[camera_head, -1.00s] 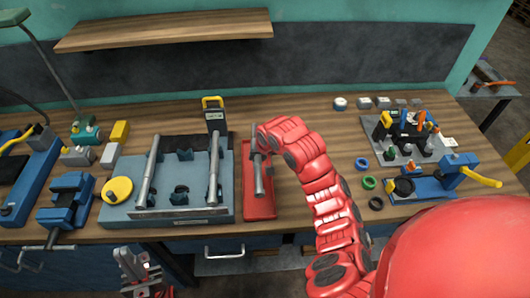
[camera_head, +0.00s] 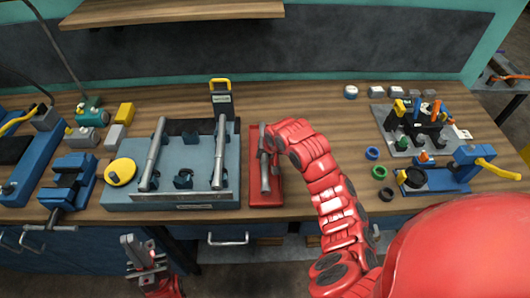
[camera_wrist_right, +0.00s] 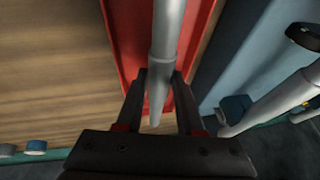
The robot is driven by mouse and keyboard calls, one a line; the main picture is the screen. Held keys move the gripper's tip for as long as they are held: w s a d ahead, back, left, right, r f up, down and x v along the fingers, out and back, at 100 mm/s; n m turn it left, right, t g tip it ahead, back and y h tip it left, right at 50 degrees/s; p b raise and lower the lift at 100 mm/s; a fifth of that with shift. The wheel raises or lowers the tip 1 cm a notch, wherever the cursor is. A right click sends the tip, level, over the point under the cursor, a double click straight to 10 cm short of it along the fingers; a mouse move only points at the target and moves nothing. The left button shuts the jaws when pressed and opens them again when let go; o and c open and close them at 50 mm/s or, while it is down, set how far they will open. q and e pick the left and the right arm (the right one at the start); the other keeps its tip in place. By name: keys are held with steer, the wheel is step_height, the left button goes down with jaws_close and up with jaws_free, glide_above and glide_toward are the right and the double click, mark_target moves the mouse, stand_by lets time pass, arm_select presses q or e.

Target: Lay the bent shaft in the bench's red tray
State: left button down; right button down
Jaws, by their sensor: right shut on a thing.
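The bent shaft (camera_head: 264,172) is a grey metal rod, lengthwise over the red tray (camera_head: 266,200) on the bench. My right gripper (camera_head: 266,148) is at its far end, shut on it. In the right wrist view, the fingers (camera_wrist_right: 160,88) flank the shaft (camera_wrist_right: 168,35), with the red tray (camera_wrist_right: 130,30) beneath. Whether the shaft touches the tray floor is hard to tell. My left gripper (camera_head: 142,250) is low at the front left, before the bench, empty, its fingers seeming apart.
A grey-blue fixture (camera_head: 205,165) with two grey shafts stands directly left of the tray. A yellow-handled tool (camera_head: 221,98) stands behind it. Coloured rings (camera_head: 379,172) and a tool rack (camera_head: 418,130) are to the right.

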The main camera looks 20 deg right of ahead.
stand_by(0.3)
jaws_free()
steer(key=shift+f, duration=0.1)
stand_by(0.4)
steer(key=shift+r+p, duration=1)
steer(key=shift+r, duration=0.7)
steer(key=shift+r+p, duration=1.15)
steer(key=shift+r, duration=1.2)
steer(key=shift+f, duration=0.1)
